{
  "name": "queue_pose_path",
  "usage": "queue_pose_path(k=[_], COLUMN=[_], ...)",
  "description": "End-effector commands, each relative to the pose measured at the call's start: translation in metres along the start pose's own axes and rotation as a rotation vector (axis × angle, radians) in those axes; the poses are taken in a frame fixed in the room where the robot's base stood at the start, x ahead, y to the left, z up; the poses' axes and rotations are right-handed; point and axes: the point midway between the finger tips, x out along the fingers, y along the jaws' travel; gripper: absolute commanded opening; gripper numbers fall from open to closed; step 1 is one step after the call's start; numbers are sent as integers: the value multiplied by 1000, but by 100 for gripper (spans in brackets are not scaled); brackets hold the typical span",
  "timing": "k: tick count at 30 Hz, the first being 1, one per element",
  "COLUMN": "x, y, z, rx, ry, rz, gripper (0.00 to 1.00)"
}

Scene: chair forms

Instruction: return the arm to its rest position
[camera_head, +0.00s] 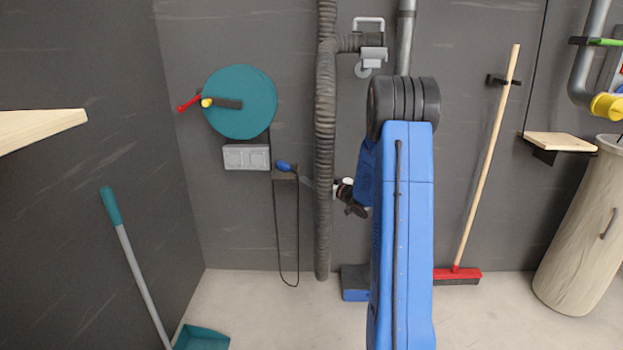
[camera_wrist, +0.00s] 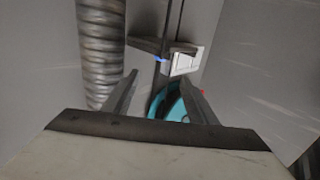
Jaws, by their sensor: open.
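My blue arm (camera_head: 403,230) stands upright right of centre in the head view, with its dark ribbed joint at the top. Its wrist bends left toward the wall near the grey ribbed hose. In the head view the gripper's fingers are hard to make out by the hose. In the wrist view my gripper (camera_wrist: 162,85) shows two dark fingers spread apart with nothing held between them. The teal reel (camera_wrist: 168,104) shows beyond and between the fingers, not touching them as far as I can tell.
The ribbed hose (camera_head: 325,130) hangs close to my wrist. A blue-ended tool (camera_head: 283,166) sits on a wall bracket, left of the hose. The teal reel (camera_head: 245,100) is on the wall. A red broom (camera_head: 457,273) leans at right. A wooden shelf (camera_head: 40,126) juts in at left.

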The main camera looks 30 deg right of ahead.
Motion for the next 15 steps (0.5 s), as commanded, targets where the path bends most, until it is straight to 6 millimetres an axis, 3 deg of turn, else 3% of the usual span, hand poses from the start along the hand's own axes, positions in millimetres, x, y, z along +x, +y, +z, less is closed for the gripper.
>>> queue_pose_path(k=[15], x=[2], y=[-4], z=[-6], rx=[-9], ry=[-11], rz=[12], gripper=[52])
